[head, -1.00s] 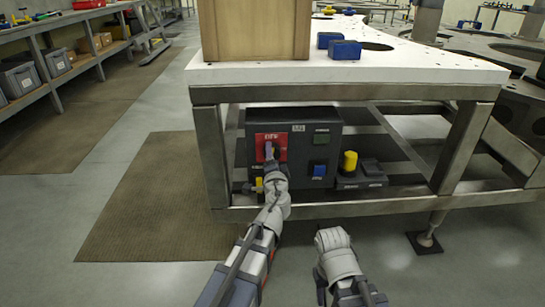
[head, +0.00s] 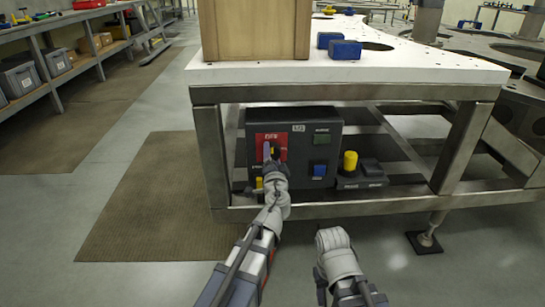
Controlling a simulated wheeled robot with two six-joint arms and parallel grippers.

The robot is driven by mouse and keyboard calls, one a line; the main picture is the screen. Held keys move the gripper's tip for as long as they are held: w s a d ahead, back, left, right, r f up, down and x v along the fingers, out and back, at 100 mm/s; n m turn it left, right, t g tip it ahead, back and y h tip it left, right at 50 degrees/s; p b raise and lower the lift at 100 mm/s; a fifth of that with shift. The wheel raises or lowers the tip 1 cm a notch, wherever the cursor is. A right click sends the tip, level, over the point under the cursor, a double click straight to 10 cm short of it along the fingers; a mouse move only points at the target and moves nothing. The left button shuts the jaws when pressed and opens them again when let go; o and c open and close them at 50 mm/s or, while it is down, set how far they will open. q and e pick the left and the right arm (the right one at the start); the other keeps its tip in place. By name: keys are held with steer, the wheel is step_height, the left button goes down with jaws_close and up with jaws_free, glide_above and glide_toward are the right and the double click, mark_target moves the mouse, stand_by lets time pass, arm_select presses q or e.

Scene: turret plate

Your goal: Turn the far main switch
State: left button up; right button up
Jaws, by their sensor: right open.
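A black control box (head: 325,150) sits on the lower shelf under the white-topped table. Its upper left carries a red plate (head: 259,139) with a rotary switch, whose yellow and dark knob (head: 276,150) is partly hidden. My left gripper (head: 268,157) is in front of the red plate, its finger at the knob's left side. Whether it touches the knob, and how wide its jaws are, I cannot tell. My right gripper (head: 331,238) is open and empty, low in front of the shelf, apart from the box.
The metal table leg (head: 211,155) is close on the left. The floor in front is clear.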

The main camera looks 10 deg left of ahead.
arm_select(q)
steer(key=o, duration=0.3)
steer(key=shift+o, duration=0.2)
steer(key=shift+s, duration=0.1)
steer(key=v, duration=0.7)
steer(key=shift+s, duration=0.3)
steer(key=shift+d, duration=0.1)
